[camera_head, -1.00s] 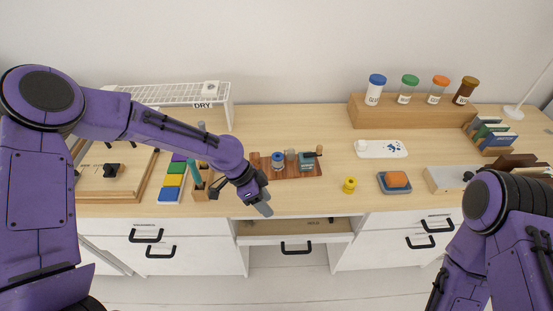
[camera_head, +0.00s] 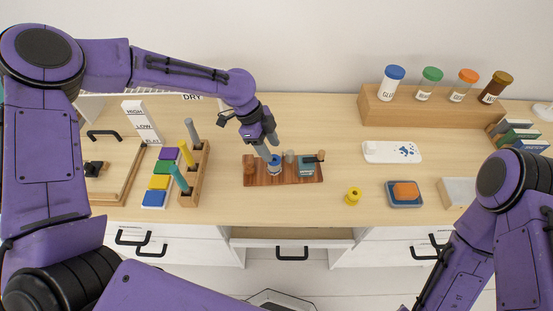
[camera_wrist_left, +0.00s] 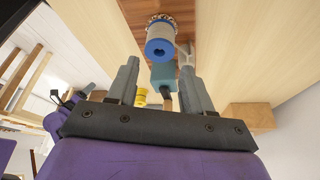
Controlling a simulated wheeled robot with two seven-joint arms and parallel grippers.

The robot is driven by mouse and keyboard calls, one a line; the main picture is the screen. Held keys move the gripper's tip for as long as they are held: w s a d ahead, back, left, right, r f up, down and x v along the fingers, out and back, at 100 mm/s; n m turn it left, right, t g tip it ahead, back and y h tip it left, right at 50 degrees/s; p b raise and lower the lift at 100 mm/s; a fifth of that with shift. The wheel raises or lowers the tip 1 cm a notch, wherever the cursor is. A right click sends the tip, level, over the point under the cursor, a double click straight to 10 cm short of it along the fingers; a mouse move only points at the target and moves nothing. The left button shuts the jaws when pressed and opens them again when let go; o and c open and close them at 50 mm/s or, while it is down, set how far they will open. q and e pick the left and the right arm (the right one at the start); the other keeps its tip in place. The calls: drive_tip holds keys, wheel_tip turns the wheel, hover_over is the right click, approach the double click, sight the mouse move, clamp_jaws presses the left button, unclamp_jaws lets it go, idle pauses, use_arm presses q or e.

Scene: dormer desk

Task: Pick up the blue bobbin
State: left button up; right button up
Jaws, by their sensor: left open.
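The blue bobbin (camera_head: 274,167), with blue ends and a greyish middle, stands upright on a reddish-brown wooden board (camera_head: 287,180) on the desk. In the left wrist view the blue bobbin (camera_wrist_left: 160,49) shows just past the fingertips, roughly centred between them. My left gripper (camera_head: 268,150) is open and points down at the bobbin from just above and behind. In the left wrist view the open fingers (camera_wrist_left: 160,66) have nothing gripped between them. Whether a finger touches the bobbin I cannot tell. My right arm shows at the right, its gripper out of view.
A teal block (camera_head: 306,167) and small wooden pieces share the board. A yellow bobbin (camera_head: 353,196) stands to its right. A wooden holder (camera_head: 200,165) with upright rods is at the left. A blue tray (camera_head: 404,202) with an orange block lies at the right.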

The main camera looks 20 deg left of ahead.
sight(275, 161)
use_arm(q)
drive_tip(key=x, duration=0.2)
drive_tip(key=p+x, duration=0.1)
drive_tip(key=x, duration=0.3)
drive_tip(key=shift+a+f, duration=0.3)
drive_tip(key=c, duration=0.8)
drive_tip(key=shift+o, duration=0.2)
